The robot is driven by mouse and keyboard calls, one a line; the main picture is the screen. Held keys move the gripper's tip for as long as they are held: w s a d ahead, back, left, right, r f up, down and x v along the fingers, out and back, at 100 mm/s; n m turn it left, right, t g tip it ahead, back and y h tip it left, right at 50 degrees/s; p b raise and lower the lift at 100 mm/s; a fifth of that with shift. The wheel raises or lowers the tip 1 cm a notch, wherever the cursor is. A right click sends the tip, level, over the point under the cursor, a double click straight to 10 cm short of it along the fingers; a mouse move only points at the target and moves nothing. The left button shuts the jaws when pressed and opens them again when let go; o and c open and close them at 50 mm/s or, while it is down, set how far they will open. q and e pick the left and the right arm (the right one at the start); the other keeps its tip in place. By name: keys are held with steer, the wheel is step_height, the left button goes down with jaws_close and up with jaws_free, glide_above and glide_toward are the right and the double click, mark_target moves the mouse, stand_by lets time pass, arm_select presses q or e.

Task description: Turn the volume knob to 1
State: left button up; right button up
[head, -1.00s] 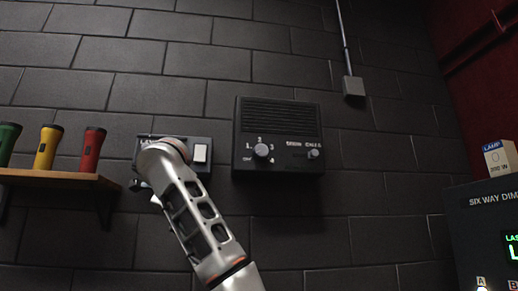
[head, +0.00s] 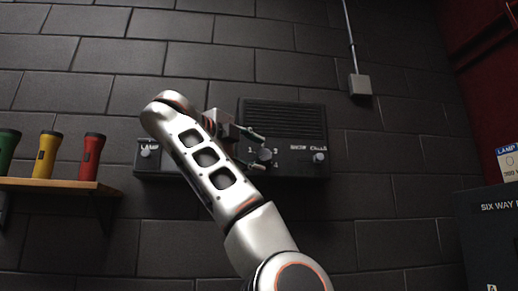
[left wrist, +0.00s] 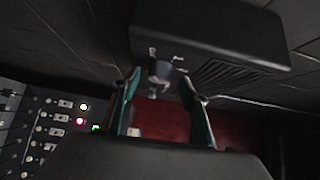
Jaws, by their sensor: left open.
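The black wall box (head: 286,121) has a ribbed grille and a grey knob (head: 264,155) ringed by small numbers, of which 1 and 4 can be read. Where this knob points cannot be made out. My left gripper (head: 256,149) is open, its green-edged fingers reaching in from the left at the knob. In the left wrist view the knob (left wrist: 160,72) shows between the two open fingertips (left wrist: 159,80); contact cannot be told. The arm hides part of the box's left side. My right gripper is not in view.
A second knob (head: 318,157) sits at the box's right, by "SHOW CALLS". A wall panel (head: 147,165) is partly hidden behind my left arm. Several torches stand on a shelf (head: 50,184) at left. A dark console (head: 490,235) stands at right.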

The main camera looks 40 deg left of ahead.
arm_select(q)
steer(key=shift+w, duration=0.85)
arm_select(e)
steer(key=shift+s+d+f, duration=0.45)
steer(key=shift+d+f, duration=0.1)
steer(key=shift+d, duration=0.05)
arm_select(q)
steer(key=shift+c, duration=1)
steer(key=c, duration=0.9)
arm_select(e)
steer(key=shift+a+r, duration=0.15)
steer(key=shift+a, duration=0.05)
arm_select(q)
steer(key=shift+a, duration=0.1)
